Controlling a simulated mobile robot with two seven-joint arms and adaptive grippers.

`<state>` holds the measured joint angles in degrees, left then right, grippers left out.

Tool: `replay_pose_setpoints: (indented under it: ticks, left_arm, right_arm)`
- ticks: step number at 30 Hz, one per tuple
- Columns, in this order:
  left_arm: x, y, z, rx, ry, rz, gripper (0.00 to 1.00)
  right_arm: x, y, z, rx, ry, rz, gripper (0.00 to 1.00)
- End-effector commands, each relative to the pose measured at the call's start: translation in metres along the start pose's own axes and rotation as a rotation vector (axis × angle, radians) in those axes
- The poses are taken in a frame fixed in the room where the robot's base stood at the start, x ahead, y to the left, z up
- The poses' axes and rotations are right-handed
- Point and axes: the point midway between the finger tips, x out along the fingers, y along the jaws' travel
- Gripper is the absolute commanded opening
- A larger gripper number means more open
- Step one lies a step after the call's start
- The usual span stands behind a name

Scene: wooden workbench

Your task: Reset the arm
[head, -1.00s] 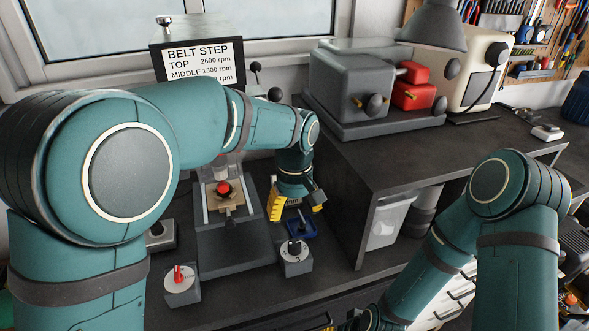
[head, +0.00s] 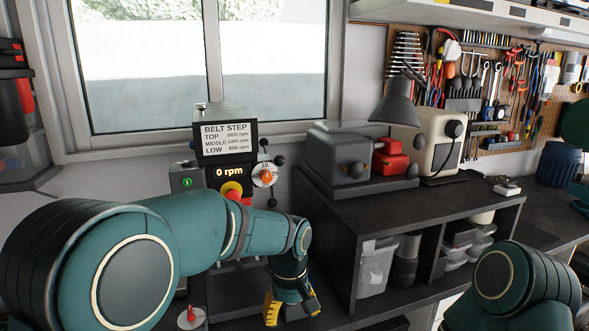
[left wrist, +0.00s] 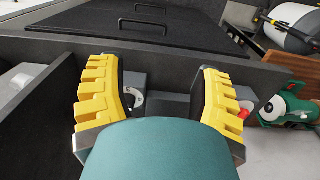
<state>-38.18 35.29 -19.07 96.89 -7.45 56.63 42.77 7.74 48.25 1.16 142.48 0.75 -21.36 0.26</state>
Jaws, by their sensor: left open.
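My left arm (head: 185,240) reaches in from the left across the front of the drill press. My left gripper (head: 292,308) points down at its end, with yellow ridged fingers. In the left wrist view my left gripper (left wrist: 158,80) shows its two fingers wide apart with nothing held between them. My right arm (head: 515,290) shows only in part at the lower right; its gripper is out of view. The drill press (head: 222,112) carries a belt step sign, and its display (head: 230,172) reads 0 rpm. My left arm hides much of its lower part.
A dark bench unit (head: 400,215) with clear bins (head: 376,267) stands right of the left gripper. A grey machine (head: 340,155), a red block (head: 390,160) and a lamp (head: 395,103) stand on it. A round dial (head: 190,317) is at the lower left.

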Motion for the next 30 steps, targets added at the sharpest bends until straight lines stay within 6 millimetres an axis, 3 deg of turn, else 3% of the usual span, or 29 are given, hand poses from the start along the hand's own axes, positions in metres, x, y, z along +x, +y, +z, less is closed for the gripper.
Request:
replay_pose_setpoints:
  ticks: [1,8,12,16,21,25,30]
  left_arm:
    - [0.026,-0.009,-0.002,0.006,-0.014,0.01,0.65]
    - [0.129,-0.043,0.006,0.069,-0.035,0.106,0.65]
    - [0.201,-0.074,0.03,0.099,-0.035,0.184,0.65]
    - [0.255,-0.104,0.064,0.115,-0.009,0.255,0.65]
    - [0.293,-0.132,0.106,0.121,0.046,0.315,0.65]
    - [0.303,-0.143,0.125,0.123,0.08,0.334,0.65]
    - [0.306,-0.148,0.132,0.124,0.1,0.339,0.65]
  right_arm:
    - [0.004,0.001,0.0,0.0,0.0,0.0,0.47]
    - [0.013,0.004,0.003,-0.002,-0.003,0.001,0.47]
    - [0.02,0.007,0.005,-0.002,-0.008,0.001,0.47]
    - [0.027,0.009,0.007,-0.003,-0.011,0.002,0.47]
    - [0.033,0.012,0.009,-0.005,-0.014,0.002,0.47]
    - [0.036,0.013,0.01,-0.005,-0.016,0.002,0.47]
    - [0.036,0.013,0.011,-0.005,-0.017,0.002,0.47]
